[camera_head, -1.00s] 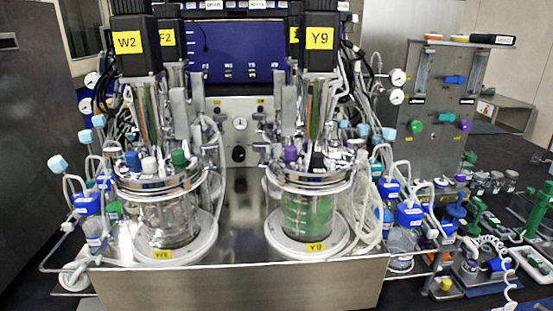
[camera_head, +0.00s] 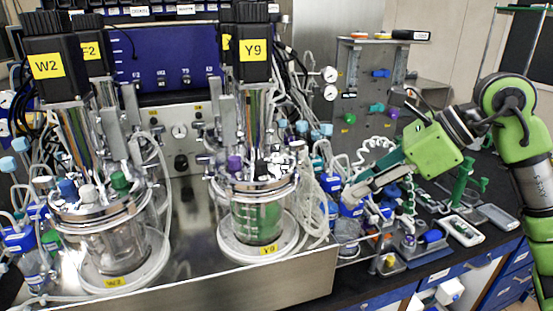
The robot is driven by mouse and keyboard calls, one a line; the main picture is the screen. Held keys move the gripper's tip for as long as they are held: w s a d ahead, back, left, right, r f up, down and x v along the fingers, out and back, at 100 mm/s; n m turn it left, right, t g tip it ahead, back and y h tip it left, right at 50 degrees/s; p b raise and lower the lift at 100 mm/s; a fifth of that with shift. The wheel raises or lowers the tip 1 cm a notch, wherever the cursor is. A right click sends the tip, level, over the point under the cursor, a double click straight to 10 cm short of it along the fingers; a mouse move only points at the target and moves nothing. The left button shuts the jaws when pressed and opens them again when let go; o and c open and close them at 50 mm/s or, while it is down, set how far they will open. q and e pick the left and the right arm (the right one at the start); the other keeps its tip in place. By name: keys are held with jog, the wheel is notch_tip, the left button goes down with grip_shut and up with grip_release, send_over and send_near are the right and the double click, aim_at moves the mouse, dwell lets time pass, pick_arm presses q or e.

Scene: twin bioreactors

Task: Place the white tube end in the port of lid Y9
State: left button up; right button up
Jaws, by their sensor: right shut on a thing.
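The Y9 vessel (camera_head: 258,218) stands at the centre with green inside and a yellow Y9 tag on its base. Its steel lid (camera_head: 252,184) carries a purple cap (camera_head: 235,165) and several metal fittings; I cannot make out an open port. The black motor (camera_head: 252,50) above it also bears a Y9 label. My right gripper (camera_head: 356,194) reaches in from the right, its fingers shut, right of the lid and apart from it. It holds something pale at its tips, seemingly the white tube end, too small to see clearly. My left gripper is not in view.
The W2 vessel (camera_head: 118,240) stands at left on the same steel bench (camera_head: 200,265). Clear tubing loops (camera_head: 312,200) hang right of Y9. Blue-capped bottles crowd near my right gripper. A grey panel (camera_head: 365,90) stands behind, and green-handled tools and trays lie at right.

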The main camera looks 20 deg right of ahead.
notch_tip(320, 180, up, 6)
jog(key=d, duration=0.3)
jog(key=w+a+p, duration=0.3)
jog(key=a, duration=0.1)
jog(key=w+a+r+p, duration=0.1)
jog(key=w+a+p, duration=0.2)
jog(key=a, duration=0.2)
jog(key=w+a+p, duration=0.3)
jog(key=w+a, duration=0.1)
jog(key=shift+w+a+r, duration=0.1)
jog(key=shift+a+r, duration=0.1)
jog(key=shift+w+a+f+m+t+p, duration=0.1)
jog(key=shift+w+f+m+t+p, duration=0.05)
jog(key=shift+f, duration=0.35)
jog(key=shift+w+a+f+m+t+p, duration=0.1)
jog(key=shift+f+m+t+p, duration=0.05)
jog(key=shift+f, duration=0.35)
jog(key=shift+f, duration=0.3)
jog(key=o, duration=1)
jog(key=shift+r, duration=0.1)
